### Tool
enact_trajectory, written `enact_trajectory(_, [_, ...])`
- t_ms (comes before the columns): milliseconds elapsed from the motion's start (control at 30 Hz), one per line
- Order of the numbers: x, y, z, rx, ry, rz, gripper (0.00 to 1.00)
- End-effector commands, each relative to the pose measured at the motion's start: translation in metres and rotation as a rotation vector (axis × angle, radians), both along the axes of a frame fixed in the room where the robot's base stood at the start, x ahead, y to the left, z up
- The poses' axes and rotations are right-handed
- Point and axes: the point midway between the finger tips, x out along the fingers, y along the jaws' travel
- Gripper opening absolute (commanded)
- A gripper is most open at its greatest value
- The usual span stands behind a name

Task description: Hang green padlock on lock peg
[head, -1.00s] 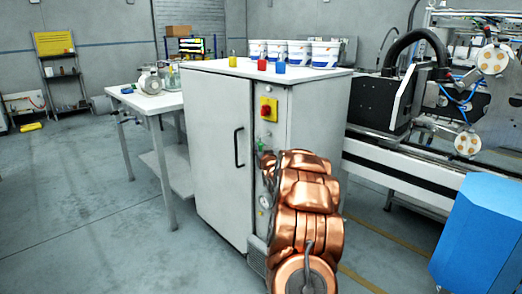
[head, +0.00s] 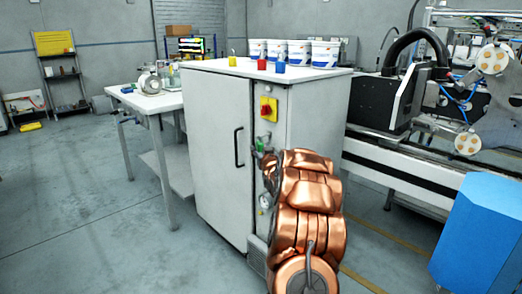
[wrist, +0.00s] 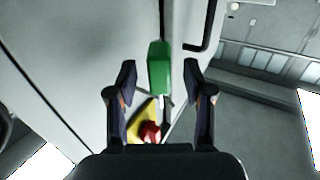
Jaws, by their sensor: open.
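The green padlock (wrist: 159,68) is upright at the cabinet front, below the red switch knob (wrist: 150,132) on its yellow plate. It also shows small in the head view (head: 260,145). A metal part, shackle or peg, shows at its switch-side end in the wrist view; I cannot tell whether the shackle is around the lock peg. My gripper (wrist: 159,80) is open, its two fingers spread on either side of the padlock with visible gaps. In the head view my gripper is mostly hidden by my copper arm.
The grey cabinet (head: 218,150) has a black door handle (head: 238,147) left of the padlock. Coloured padlock-like items, yellow (head: 232,59), red (head: 262,64) and blue (head: 280,66), and several white buckets (head: 324,54) stand on top. A blue box (head: 483,235) stands at right.

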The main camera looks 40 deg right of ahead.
Motion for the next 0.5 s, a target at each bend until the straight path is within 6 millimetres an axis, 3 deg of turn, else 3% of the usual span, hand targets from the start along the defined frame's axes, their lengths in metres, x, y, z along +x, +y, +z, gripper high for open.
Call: enact_trajectory(500, [-0.053, 0.031, 0.001, 0.001, 0.000, -0.002, 0.51])
